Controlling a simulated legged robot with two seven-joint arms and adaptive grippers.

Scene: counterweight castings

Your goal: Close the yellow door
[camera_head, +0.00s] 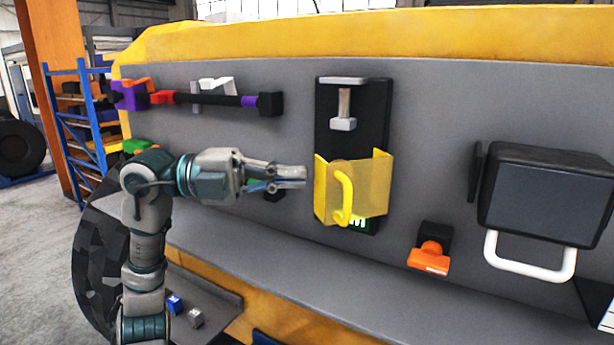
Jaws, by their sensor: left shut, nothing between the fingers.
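The yellow door (372,190) is on the lower part of a black panel (376,115) fixed to the grey wall. It has a curved yellow handle (345,196) on its front. A strip of green with white marks shows under its lower edge. My left gripper (303,176) comes in from the left at the height of the door. It is shut and empty, with its fingertips just left of the door's left edge. I cannot tell whether it touches the door. My right gripper is not in view.
A grey clamp-like piece (344,108) sticks out above the door. An orange knob (430,257) and a dark screen with a white handle (528,257) are to the right. A black bar (215,99) runs along the upper left. A grey ledge (300,270) lies below.

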